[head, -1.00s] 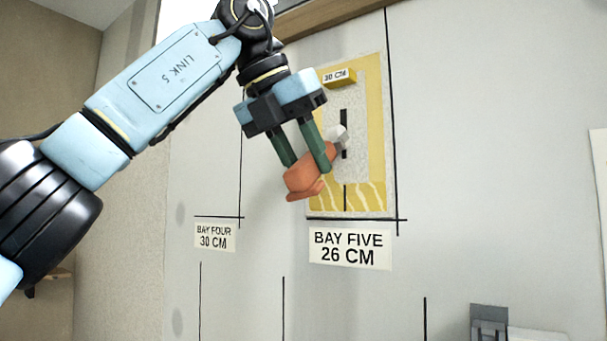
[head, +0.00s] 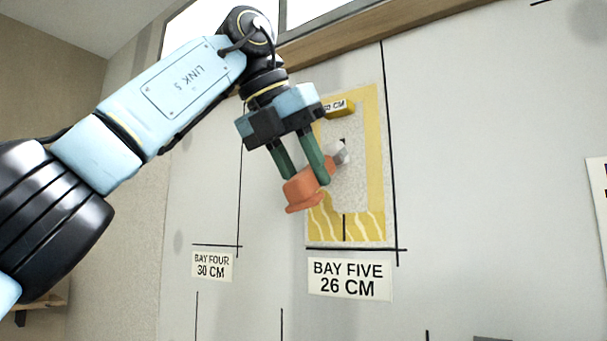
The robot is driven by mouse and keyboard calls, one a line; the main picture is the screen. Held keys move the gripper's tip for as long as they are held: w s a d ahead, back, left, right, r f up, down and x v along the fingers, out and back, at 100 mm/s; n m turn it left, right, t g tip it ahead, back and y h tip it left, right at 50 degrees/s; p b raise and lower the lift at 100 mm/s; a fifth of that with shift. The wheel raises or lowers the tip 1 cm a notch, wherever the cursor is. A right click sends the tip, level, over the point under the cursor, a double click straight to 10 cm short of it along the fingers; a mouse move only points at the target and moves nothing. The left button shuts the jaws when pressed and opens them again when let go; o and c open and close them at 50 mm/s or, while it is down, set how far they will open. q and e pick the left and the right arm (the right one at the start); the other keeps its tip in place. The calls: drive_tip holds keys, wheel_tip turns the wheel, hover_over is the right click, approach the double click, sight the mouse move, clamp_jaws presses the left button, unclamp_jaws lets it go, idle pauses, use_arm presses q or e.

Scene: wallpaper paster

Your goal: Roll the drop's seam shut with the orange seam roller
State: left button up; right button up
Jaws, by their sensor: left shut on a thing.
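The drop (head: 372,120) is a speckled, yellow-bordered panel on the wall above the BAY FIVE 26 CM label (head: 349,279). Its seam shows as a black line low on the panel (head: 344,226), with a short dark bit just above the roller head; between them no black line shows. My left gripper (head: 304,178) is shut on the orange handle of the seam roller (head: 302,190). The roller's pale head lies over the seam line at the panel's middle; whether it presses on the surface I cannot tell. My right gripper is out of view.
The BAY FOUR 30 CM label (head: 212,266) is at left. A wooden rail (head: 340,36) runs above.

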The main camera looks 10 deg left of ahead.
use_arm(q)
drive_tip(key=shift+r, duration=0.7)
wheel_tip(320, 180, up, 4)
drive_tip(key=p, duration=0.4)
drive_tip(key=shift+w+a+p, duration=0.1)
drive_tip(key=shift+p, duration=0.3)
drive_tip(key=shift+f, duration=0.1)
